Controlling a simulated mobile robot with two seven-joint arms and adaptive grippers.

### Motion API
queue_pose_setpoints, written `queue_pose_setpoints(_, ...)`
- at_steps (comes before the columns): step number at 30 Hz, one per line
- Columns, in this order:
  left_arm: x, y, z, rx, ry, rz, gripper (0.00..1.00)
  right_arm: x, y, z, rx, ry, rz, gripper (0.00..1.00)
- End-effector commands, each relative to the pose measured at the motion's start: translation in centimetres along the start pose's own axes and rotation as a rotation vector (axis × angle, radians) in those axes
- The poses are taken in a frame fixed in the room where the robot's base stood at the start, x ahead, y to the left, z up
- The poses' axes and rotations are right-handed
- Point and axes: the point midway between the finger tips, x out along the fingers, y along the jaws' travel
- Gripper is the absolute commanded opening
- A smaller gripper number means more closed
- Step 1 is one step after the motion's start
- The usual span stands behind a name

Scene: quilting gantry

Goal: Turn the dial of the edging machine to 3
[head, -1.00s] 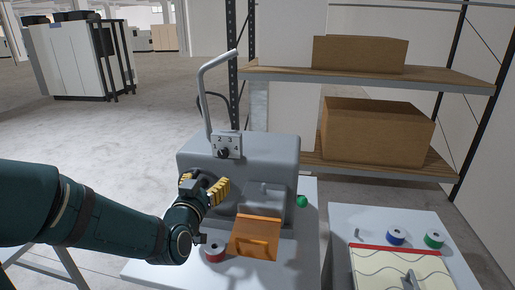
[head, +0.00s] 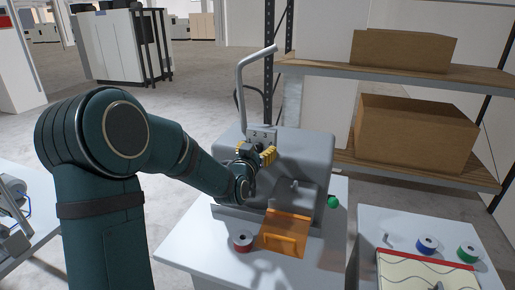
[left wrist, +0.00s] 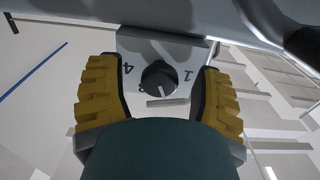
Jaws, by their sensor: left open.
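The edging machine (head: 310,150) is a grey housing on a white table. Its dial plate (head: 262,133) shows at the upper left front, with the dial hidden behind my left gripper (head: 257,148). In the left wrist view the black dial (left wrist: 159,77) sits on the pale plate (left wrist: 185,50), seen upside down. A 4 is at its left and a 1 at its right; a partly hidden digit is at its lower left. A light mark is on its lower edge; I cannot tell which number it points to. My left gripper (left wrist: 157,72) is open, a finger on each side, apparently apart from the dial. My right gripper is out of view.
A bent grey rod (head: 241,85) rises above the machine. An orange guard (head: 286,233), a red spool (head: 243,241) and a green knob (head: 333,202) are near its front. Shelves with cardboard boxes (head: 415,135) stand behind.

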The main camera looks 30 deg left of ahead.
Motion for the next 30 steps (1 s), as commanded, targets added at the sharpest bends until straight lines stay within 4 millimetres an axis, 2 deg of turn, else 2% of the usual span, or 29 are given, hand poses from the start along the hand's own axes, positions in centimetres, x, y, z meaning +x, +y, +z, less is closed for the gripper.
queue_pose_setpoints(10, 0.3, 0.0, 0.1, 0.000, -0.001, 0.000, 0.64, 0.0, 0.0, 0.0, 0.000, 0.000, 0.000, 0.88)
queue_pose_setpoints(14, 0.3, 0.0, 0.0, 0.000, -0.001, 0.000, 0.19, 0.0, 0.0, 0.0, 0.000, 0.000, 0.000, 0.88)
queue_pose_setpoints(15, 0.3, 0.0, 0.0, 0.000, -0.001, 0.000, 0.05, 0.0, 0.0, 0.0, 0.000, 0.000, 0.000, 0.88)
queue_pose_setpoints(16, 0.3, 0.0, 0.0, 0.000, -0.001, 0.000, 0.00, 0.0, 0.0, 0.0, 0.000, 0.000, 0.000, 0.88)
queue_pose_setpoints(23, 0.3, 0.0, 0.1, 0.008, 0.000, 0.001, 0.00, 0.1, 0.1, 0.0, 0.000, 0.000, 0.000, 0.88)
queue_pose_setpoints(30, 0.3, 0.0, 0.2, 0.091, 0.002, 0.001, 0.00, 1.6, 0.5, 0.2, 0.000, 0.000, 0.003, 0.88)
